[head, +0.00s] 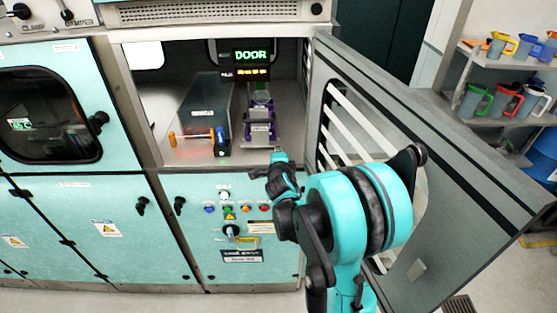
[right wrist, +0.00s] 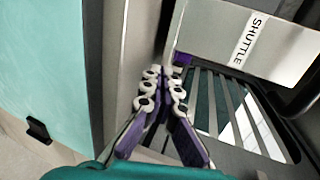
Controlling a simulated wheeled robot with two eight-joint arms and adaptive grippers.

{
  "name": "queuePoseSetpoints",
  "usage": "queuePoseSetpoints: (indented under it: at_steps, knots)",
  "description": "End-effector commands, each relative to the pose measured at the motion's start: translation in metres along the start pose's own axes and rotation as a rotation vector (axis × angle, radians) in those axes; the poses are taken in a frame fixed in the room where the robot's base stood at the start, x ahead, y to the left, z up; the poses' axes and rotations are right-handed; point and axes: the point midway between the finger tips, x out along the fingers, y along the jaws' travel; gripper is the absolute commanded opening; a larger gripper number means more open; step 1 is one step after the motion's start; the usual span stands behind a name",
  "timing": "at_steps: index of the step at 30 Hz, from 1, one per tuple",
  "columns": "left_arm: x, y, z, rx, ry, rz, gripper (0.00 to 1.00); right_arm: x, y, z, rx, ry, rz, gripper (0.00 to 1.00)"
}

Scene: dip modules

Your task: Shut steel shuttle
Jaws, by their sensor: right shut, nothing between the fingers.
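The steel-grey door (head: 470,205) of the middle cabinet bay stands wide open, swung out to the right, with a slatted window (head: 345,125) in it. In the right wrist view a grey steel panel (right wrist: 205,35) bears a label reading SHUTTLE; I cannot tell if it is part of that door. The slats (right wrist: 235,110) show below it. My right gripper (head: 279,158) is at the front right of the bay's opening, left of the door. In the right wrist view its purple fingers (right wrist: 165,72) are together and empty, close to the panel. My left gripper is not in view.
The open bay holds a grey box (head: 205,105), an orange-handled tool (head: 195,137) and a purple fixture (head: 260,125) under a green DOOR display (head: 252,56). A button panel (head: 235,210) is below. Shelves with coloured jugs (head: 503,100) stand behind the door at right.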

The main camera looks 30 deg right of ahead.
Motion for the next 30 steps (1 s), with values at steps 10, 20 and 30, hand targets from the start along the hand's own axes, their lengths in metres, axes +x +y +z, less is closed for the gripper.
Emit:
queuePoseSetpoints:
  at_steps: [10, 20, 30]
  knots:
    - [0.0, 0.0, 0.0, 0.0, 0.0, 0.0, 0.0, 0.004, -0.002, 0.0, 0.0, 0.0, 0.0, 0.0]
    - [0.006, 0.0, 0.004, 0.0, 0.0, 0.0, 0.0, 0.049, -0.014, 0.0, 0.001, 0.0, 0.0, 0.0]
    - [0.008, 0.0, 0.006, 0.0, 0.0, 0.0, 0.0, 0.094, -0.029, 0.0, 0.0, -0.001, 0.001, 0.0]
